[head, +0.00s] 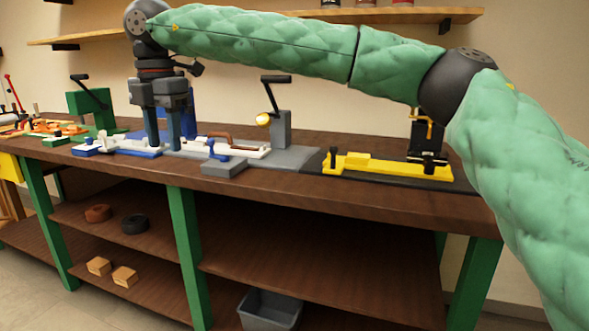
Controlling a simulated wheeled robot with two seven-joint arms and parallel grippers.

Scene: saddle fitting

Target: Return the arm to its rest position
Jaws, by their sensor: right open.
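My right arm, in a quilted green cover, reaches in from the right across the top of the head view. Its right gripper (162,146) points down over the left-middle part of the workbench. Its two dark blue-grey fingers are apart, with nothing visible between them. The fingertips are close to a white and blue fixture (122,147) on the bench; I cannot tell whether they touch it. A curved brown part (220,136) lies on a pale block to the right of the fingers. My left gripper is not in view.
The brown workbench (330,192) also carries a green lever press (90,103), a grey stand with a black lever (281,128), a small blue clamp (222,160) and a yellow fixture (385,167). Wall shelves hang behind. A grey bin (268,310) stands below.

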